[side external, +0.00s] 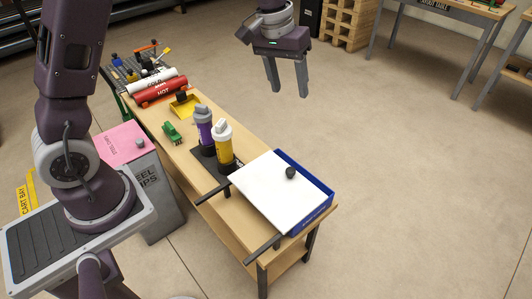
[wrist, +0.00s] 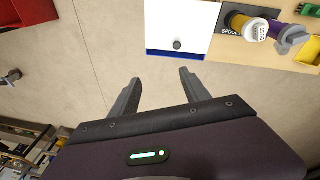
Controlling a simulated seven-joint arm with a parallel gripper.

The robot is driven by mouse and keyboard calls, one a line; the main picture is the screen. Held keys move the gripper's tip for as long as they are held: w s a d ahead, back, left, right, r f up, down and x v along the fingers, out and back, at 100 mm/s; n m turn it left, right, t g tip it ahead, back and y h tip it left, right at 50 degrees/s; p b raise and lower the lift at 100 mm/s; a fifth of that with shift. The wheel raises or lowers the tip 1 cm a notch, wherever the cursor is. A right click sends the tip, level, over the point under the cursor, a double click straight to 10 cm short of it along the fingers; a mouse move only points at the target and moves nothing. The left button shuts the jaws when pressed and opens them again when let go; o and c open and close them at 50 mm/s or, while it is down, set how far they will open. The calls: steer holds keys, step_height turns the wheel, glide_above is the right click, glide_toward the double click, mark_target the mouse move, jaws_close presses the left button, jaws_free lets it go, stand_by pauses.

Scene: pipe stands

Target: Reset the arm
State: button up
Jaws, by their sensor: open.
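My gripper (side external: 287,76) is open and empty, held in the air beyond the workbench in the side external view. Its two fingers also show in the wrist view (wrist: 160,90), spread apart over bare floor with nothing between them. The rest of my arm stands at the left of the side external view. The wooden workbench (side external: 185,152) lies below and to the left of my gripper, apart from it.

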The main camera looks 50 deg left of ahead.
steer(key=s+d+r+m+t, duration=0.1)
steer(key=s+d+r, duration=0.1)
steer(key=s+r, duration=0.85)
steer(key=s+f+m+t+y, duration=0.1)
steer(key=s+m+t, duration=0.1)
steer(key=s, duration=1.6)
steer(key=shift+s+a+f, duration=0.25)
steer(key=shift+s+f, duration=0.05)
steer(key=shift+f, duration=0.05)
